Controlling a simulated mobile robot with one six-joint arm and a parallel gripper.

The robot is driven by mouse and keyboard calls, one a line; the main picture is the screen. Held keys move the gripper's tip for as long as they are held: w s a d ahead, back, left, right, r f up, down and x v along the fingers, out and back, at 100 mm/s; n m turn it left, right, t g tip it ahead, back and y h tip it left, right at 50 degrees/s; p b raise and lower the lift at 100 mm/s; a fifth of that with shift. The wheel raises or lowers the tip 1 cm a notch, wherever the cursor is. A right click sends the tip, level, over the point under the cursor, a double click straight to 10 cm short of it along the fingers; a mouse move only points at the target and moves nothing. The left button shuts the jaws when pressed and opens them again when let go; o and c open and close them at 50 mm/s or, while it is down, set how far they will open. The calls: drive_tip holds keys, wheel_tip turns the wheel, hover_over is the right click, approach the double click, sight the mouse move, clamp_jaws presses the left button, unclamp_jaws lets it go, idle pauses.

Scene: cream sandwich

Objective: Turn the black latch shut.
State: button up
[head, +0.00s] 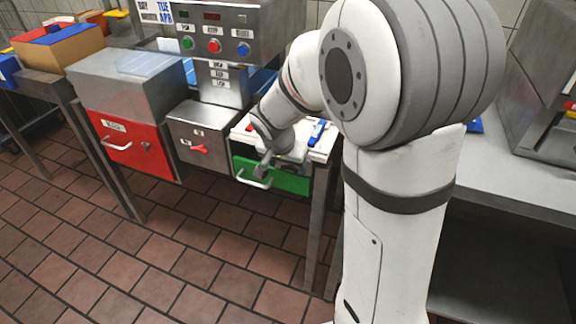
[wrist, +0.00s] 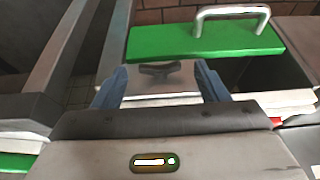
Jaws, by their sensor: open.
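A dark latch-like piece (wrist: 160,69), which I take for the black latch, shows in the wrist view on a pale metal surface beside the green front panel (wrist: 200,42). In the head view the green panel (head: 285,179) with its metal handle is below the white top, and I cannot make out the latch there. My gripper (head: 266,167) is at that panel in the head view. In the wrist view my gripper (wrist: 160,80) is open, its two bluish fingers apart with the dark piece between them in the picture. I cannot tell whether they touch it.
Left of the green panel is a grey box (head: 205,133) with a red latch (head: 199,149), then a red-fronted unit (head: 130,144). A control panel (head: 225,40) with coloured buttons stands behind. A grey counter (head: 520,190) is at right. The tiled floor in front is clear.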

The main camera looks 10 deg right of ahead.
drive_tip(key=shift+w+d+f, duration=0.1)
drive_tip(key=shift+w+f, duration=0.05)
drive_tip(key=shift+f, duration=0.3)
drive_tip(key=shift+c, duration=0.2)
drive_tip(key=c, duration=0.9)
